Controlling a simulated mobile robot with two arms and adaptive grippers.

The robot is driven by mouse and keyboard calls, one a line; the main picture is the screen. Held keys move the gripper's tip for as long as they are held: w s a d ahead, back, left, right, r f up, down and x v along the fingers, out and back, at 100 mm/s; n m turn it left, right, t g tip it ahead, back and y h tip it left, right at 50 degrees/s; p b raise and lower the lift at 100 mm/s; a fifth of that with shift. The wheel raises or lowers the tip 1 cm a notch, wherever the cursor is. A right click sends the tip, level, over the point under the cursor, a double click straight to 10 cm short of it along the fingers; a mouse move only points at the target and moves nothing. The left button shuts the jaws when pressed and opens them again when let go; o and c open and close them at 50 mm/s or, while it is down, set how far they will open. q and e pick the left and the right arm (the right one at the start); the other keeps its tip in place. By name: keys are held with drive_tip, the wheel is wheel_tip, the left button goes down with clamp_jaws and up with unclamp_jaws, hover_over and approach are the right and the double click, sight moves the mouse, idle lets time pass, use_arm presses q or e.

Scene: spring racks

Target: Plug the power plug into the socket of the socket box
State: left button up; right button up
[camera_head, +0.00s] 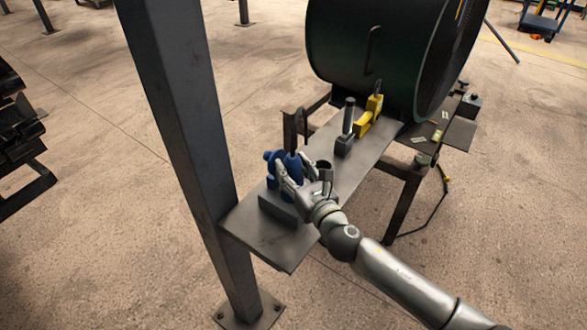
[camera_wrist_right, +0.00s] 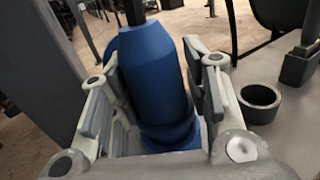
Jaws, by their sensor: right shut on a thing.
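The blue power plug (camera_wrist_right: 152,70) is upright between the fingers of my right gripper (camera_wrist_right: 150,85), with a dark cable leaving its top. In the head view my right gripper (camera_head: 293,166) is shut on the plug from the front right. The plug's lower end is hidden by the fingers there. A grey box (camera_head: 278,207) with blue parts (camera_head: 270,156) at its left, seemingly the socket box, sits beneath the gripper on the shelf. I cannot tell whether the plug is in the socket. My left gripper is not in view.
The narrow metal shelf (camera_head: 265,240) has bare room at its front left. A dark post (camera_head: 185,120) stands close at the left. Behind the gripper are a short cup (camera_wrist_right: 260,103), an upright rod on a block (camera_head: 346,130), a yellow tool (camera_head: 369,115) and a large drum (camera_head: 375,50).

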drive_tip(key=shift+f+b, duration=0.55)
drive_tip(key=shift+f, duration=0.2)
drive_tip(key=o, duration=1.2)
drive_tip(key=v, duration=1.2)
drive_tip(key=shift+d, duration=0.1)
